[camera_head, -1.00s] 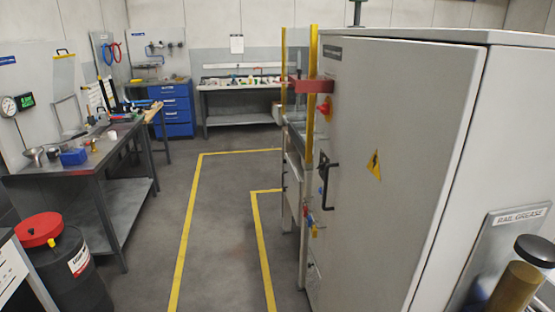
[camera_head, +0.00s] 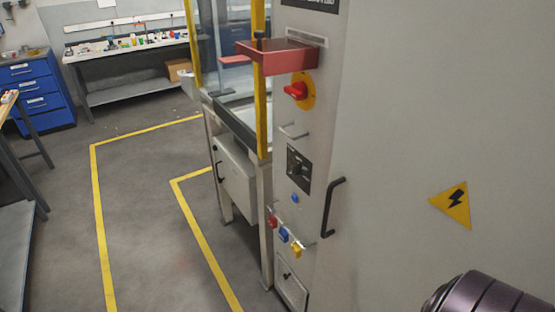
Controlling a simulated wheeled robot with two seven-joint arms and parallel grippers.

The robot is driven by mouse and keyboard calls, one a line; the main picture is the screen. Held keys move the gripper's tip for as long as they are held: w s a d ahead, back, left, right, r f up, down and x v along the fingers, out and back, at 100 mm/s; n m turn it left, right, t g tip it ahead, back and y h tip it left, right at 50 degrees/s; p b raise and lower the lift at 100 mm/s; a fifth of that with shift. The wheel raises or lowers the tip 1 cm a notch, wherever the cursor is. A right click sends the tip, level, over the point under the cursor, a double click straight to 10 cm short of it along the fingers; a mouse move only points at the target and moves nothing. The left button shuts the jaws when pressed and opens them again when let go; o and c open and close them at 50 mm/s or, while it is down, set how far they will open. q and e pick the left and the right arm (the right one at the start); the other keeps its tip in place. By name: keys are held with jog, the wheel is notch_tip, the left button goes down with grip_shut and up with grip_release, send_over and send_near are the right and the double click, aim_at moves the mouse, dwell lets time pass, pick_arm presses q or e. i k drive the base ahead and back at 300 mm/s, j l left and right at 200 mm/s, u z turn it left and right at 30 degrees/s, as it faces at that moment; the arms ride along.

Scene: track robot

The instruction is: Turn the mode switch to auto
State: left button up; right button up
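A grey control cabinet (camera_head: 385,130) fills the right half of the head view. On its narrow side facing the aisle is a black switch plate (camera_head: 299,170) with a dark handle or knob; it may be the mode switch, but its markings and setting are too small to read. Above it, a red rotary knob (camera_head: 296,91) sits on a yellow round plate, below a red open-topped tray or guard (camera_head: 278,58). A small blue button (camera_head: 295,199) is below the black plate. Neither gripper shows in the view.
A black door handle (camera_head: 333,207) sticks out from the cabinet edge. Red, blue and yellow padlock-like tags (camera_head: 284,234) hang lower down. A yellow post (camera_head: 261,80) stands beside the panel. Yellow-lined floor (camera_head: 140,220) on the left is clear. A workbench (camera_head: 130,48) and blue drawers (camera_head: 37,92) stand behind.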

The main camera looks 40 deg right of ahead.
aim_at(296, 170)
jog(key=i+j+z, duration=0.1)
jog(key=i+z, duration=0.25)
jog(key=z, duration=0.15)
jog(key=i+j+z, duration=0.15)
jog(key=i+z, duration=0.15)
jog(key=z, duration=0.15)
jog(key=i+j+z, duration=0.25)
jog(key=z, duration=0.25)
jog(key=j, duration=0.05)
